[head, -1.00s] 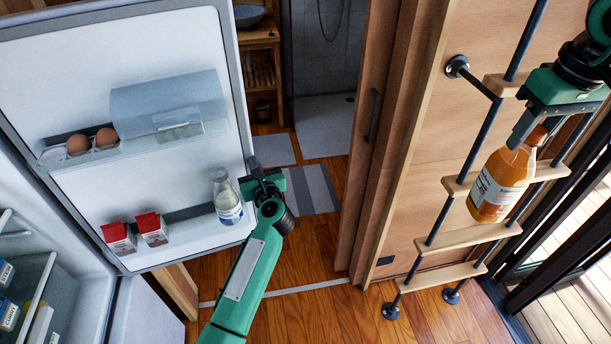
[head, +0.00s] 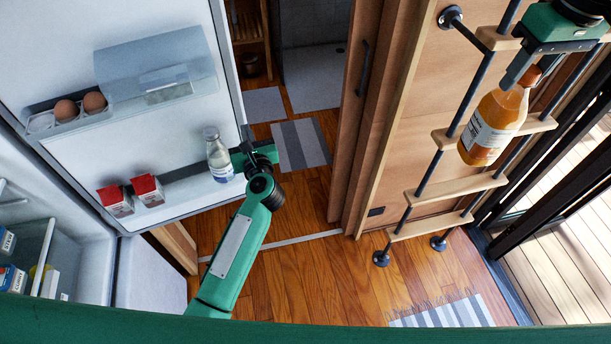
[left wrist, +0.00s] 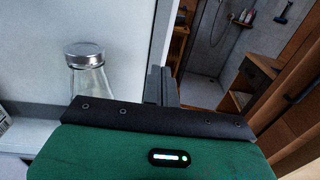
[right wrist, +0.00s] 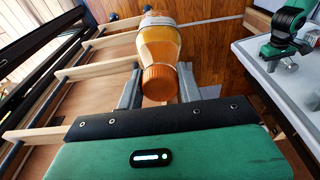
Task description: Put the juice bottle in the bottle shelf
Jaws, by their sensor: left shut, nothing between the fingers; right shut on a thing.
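The juice bottle (head: 495,125), with orange juice, a white label and an orange cap, hangs tilted in my right gripper (head: 522,68), cap end up. The right wrist view shows the bottle (right wrist: 159,45) between the two fingers, held near its cap. The bottle shelf (head: 185,196) is the low shelf on the inside of the open fridge door (head: 120,30). My left gripper (head: 246,147) is shut and empty at the door's free edge, just right of the shelf. Whether it touches the door is unclear.
A milk bottle (head: 219,157) stands at the shelf's right end and two red-and-white cartons (head: 148,190) at its left. Eggs (head: 94,102) sit on the upper door shelf. A wooden ladder (head: 455,187) stands behind the juice bottle. Floor (head: 300,270) shows between door and ladder.

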